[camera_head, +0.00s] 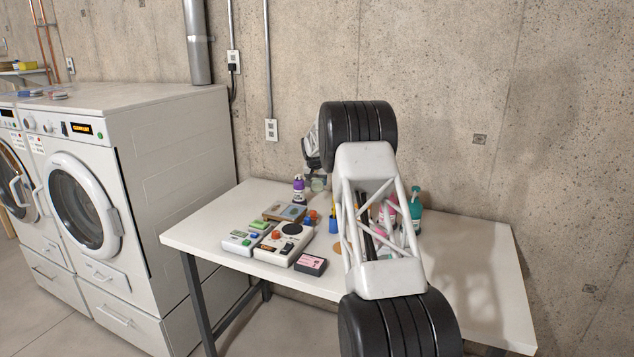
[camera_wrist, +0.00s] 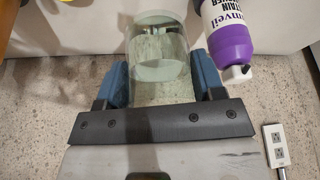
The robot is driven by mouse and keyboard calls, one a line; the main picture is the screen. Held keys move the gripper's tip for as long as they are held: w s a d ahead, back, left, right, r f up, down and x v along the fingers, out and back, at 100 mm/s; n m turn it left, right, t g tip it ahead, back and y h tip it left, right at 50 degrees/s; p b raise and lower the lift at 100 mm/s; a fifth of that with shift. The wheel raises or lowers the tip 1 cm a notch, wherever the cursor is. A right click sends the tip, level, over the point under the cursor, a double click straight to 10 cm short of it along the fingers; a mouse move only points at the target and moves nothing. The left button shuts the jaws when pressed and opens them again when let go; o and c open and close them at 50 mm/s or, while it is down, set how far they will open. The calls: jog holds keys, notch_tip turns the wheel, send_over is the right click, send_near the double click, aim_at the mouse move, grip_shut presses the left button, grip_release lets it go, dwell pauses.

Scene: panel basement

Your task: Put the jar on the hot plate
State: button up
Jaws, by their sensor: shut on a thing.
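A clear glass jar (camera_wrist: 160,72) sits between the blue fingertips of my gripper (camera_wrist: 159,82) in the wrist view. The gripper is shut on it. In the head view the jar (camera_head: 318,184) shows small at the table's back edge, partly hidden by my gripper and arm. I cannot tell whether it touches the tabletop. The hot plate (camera_head: 284,246) is a white device with a round black top and an orange knob. It stands on the table, in front and to the left of the jar, and its top is bare.
A purple-and-white bottle (camera_head: 298,190) stands close beside the jar and shows in the wrist view (camera_wrist: 229,40). A green-buttoned device (camera_head: 244,240), a brown box (camera_head: 285,211) and a small dark box (camera_head: 311,264) surround the hot plate. My arm hides much of the pink and teal bottles (camera_head: 415,212). The table's right end is clear.

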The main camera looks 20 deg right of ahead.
jog(key=shift+s+a+r, duration=0.1)
dwell(0.4)
jog(key=shift+s+a+r, duration=0.1)
jog(key=shift+s+a, duration=0.4)
jog(key=shift+s, duration=0.1)
jog(key=s+a, duration=0.5)
jog(key=s, duration=0.5)
jog(key=s+a, duration=0.6)
jog(key=s, duration=0.4)
jog(key=s+a, duration=0.6)
jog(key=s, duration=0.4)
jog(key=shift+s+f+m, duration=0.3)
jog(key=shift+s, duration=0.05)
jog(key=shift+w+a, duration=0.1)
jog(key=shift+w, duration=0.05)
jog(key=shift+w+d+f, duration=0.25)
jog(key=shift+w+d, duration=0.1)
jog(key=shift+w, duration=2.25)
jog(key=shift+w+d+f, duration=0.2)
jog(key=shift+w+d, duration=0.2)
jog(key=shift+w, duration=2.2)
jog(key=shift+w+d+f, duration=0.25)
jog(key=shift+w+d, duration=0.1)
jog(key=shift+w, duration=2.25)
jog(key=shift+f, duration=1.8)
jog(key=shift+f, duration=0.1)
